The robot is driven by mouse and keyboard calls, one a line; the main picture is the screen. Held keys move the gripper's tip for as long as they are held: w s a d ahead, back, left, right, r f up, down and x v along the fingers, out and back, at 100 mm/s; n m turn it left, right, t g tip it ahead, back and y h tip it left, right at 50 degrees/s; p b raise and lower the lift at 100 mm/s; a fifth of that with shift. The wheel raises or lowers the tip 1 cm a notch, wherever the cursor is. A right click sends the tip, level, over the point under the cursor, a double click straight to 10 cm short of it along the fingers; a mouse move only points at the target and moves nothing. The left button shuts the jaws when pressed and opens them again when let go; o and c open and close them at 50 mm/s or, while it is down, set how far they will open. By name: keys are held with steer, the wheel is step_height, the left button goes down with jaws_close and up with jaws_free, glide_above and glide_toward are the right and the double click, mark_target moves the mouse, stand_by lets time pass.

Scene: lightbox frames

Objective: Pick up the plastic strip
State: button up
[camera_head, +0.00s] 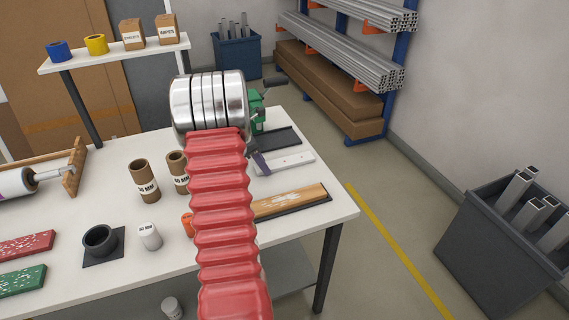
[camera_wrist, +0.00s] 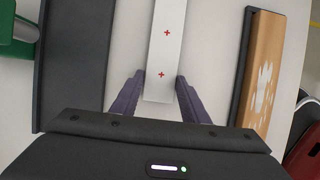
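The plastic strip is a flat white bar with small red crosses (camera_wrist: 165,45), lying on the white table. In the head view it shows to the right of my arm (camera_head: 292,162). My gripper (camera_wrist: 159,82) is over the strip's near end, with one purple finger on each side. The fingers are open, and the strip lies between their tips, very close to both. I cannot tell whether they touch its edges. In the head view only a small part of a purple finger (camera_head: 262,164) shows by the strip's left end; my arm hides the rest.
A dark flat bar (camera_wrist: 75,60) lies left of the strip, and a wooden board with white marks (camera_wrist: 262,70) on a dark base lies right. A green object (camera_wrist: 15,40) is at upper left. Cardboard tubes (camera_head: 147,180) stand left of my arm. Bare table separates the pieces.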

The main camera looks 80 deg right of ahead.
steer(key=c, duration=0.6)
steer(key=shift+r, duration=0.15)
steer(key=shift+c, duration=0.2)
step_height(320, 180, up, 10)
stand_by(0.7)
